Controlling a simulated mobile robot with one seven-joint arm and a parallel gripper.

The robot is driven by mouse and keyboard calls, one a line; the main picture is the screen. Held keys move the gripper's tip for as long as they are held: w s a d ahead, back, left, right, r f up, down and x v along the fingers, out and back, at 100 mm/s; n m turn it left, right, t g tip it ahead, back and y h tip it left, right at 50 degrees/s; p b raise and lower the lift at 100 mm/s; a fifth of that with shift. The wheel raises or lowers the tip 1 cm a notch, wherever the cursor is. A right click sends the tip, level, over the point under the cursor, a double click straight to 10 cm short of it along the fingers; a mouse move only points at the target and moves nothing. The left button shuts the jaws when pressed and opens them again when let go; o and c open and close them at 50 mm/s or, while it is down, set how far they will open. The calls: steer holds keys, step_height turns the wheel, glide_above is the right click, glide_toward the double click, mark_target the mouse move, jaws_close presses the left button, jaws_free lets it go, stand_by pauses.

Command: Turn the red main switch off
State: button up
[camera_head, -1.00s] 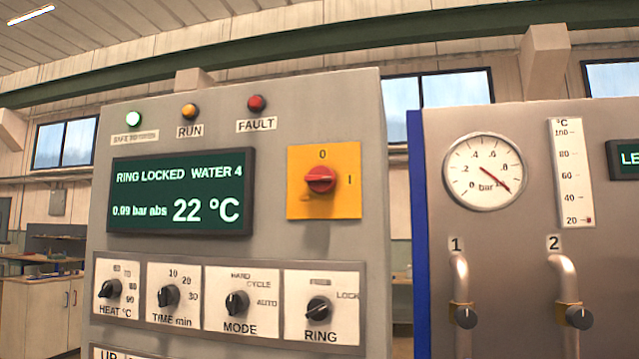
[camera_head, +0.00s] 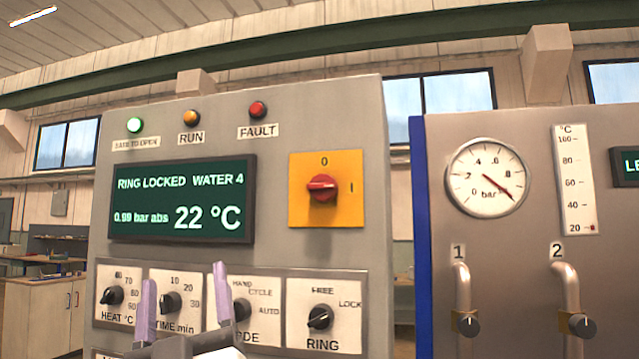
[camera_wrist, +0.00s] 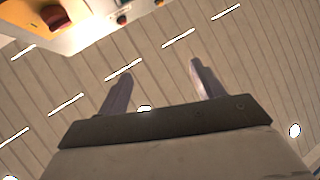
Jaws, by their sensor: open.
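The red main switch (camera_head: 322,187) is a rotary knob on a yellow plate (camera_head: 341,207) marked 0 at the top and I at the right. Its handle lies roughly sideways, toward the I side. In the wrist view the red switch (camera_wrist: 56,18) shows at the top left on its yellow plate (camera_wrist: 22,10). My gripper (camera_head: 184,298) is below and left of the switch, in front of the lower knob row. Its two purple-grey fingers point up, apart and with nothing between them. In the wrist view my gripper (camera_wrist: 158,82) is also empty.
A dark display (camera_head: 180,200) reads RING LOCKED, WATER 4, 22 °C. Knobs HEAT, TIME, MODE and RING (camera_head: 320,317) sit in a row below. A second panel with a bar gauge (camera_head: 487,178) and two taps stands at the right, past a gap.

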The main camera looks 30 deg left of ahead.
steer(key=w+d+r+m+t+h, duration=0.2)
steer(key=w+r+m+t+h, duration=0.45)
steer(key=h, duration=0.25)
steer(key=m+h+p, duration=0.2)
steer(key=m+h, duration=0.5)
steer(key=h, duration=0.2)
glide_toward(320, 188)
steer(key=shift+t, duration=0.25)
steer(key=p+x, duration=0.5)
steer(key=x, duration=0.3)
steer(key=shift+w+a, duration=0.15)
steer(key=shift+w, duration=0.2)
steer(key=shift+w+a+r+p, duration=0.2)
steer(key=shift+w+p, duration=0.2)
steer(key=shift+w, duration=0.15)
steer(key=shift+c, duration=0.5)
steer(key=c, duration=0.9)
